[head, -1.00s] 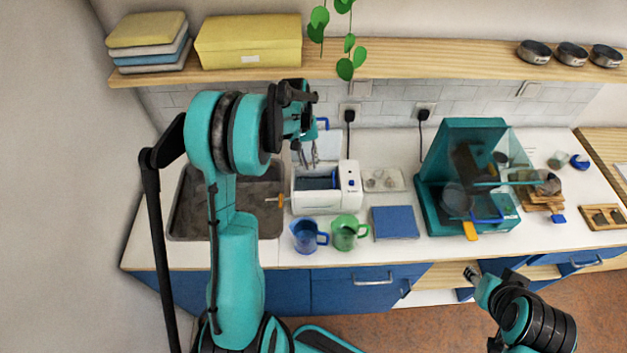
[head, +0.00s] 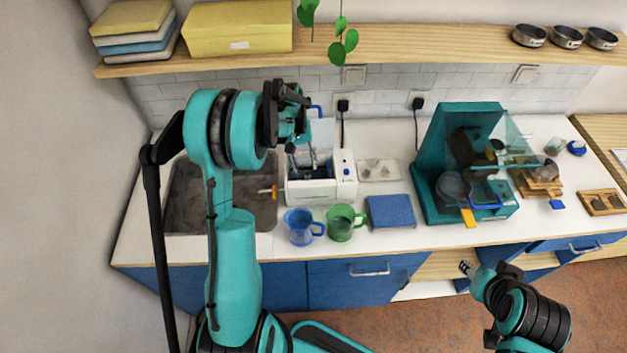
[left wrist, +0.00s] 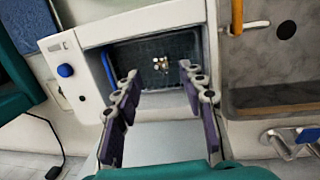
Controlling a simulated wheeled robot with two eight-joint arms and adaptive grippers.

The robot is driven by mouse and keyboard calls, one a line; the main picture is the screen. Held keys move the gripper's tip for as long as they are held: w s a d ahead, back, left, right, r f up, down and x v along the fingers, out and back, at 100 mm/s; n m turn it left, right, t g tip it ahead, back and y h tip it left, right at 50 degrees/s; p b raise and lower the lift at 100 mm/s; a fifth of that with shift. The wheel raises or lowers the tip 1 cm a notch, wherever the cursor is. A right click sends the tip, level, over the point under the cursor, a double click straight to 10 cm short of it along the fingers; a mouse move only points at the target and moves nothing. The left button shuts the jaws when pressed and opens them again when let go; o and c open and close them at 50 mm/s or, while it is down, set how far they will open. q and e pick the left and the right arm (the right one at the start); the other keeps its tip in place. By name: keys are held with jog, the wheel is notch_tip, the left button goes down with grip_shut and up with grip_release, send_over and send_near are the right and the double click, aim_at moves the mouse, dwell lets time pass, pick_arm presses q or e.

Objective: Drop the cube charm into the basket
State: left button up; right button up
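A small shiny charm (left wrist: 161,65) lies inside the dark mesh basket (left wrist: 138,52) in the left wrist view; I cannot make out whether it is a cube. The basket sits in the opening of a white machine (head: 312,191) with a blue knob, and its dark inside shows in the head view. My left gripper (left wrist: 160,88) is open, with its two fingers apart and nothing between them. In the head view the left gripper (head: 309,163) is just above the machine's opening. My right gripper (head: 466,267) is low at the front right, too small to read.
A sink (head: 190,200) lies left of the machine. A blue mug (head: 298,228) and a green mug (head: 340,225) stand in front, beside a blue pad (head: 390,211). A teal machine (head: 438,165) with a clear shield stands to the right. A shelf (head: 370,46) runs above.

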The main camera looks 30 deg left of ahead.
pick_arm(q)
notch_tip(320, 180, up, 12)
jog(key=a, duration=0.2)
dwell(0.5)
jog(key=shift+f, duration=0.1)
jog(key=s+d+f+m+t+y+b, duration=0.1)
jog(key=s+d+m+t+y+b, duration=0.2)
jog(key=s+d+b, duration=0.65)
jog(key=s+d+f+m+t+h+b, duration=0.1)
jog(key=s+d+f+m+t+b, duration=0.2)
jog(key=s+d+f, duration=0.5)
jog(key=shift+s+d+f+t+b, duration=0.15)
jog(key=shift+s+f+t+b, duration=0.3)
jog(key=shift+s+t, duration=0.25)
dwell(0.7)
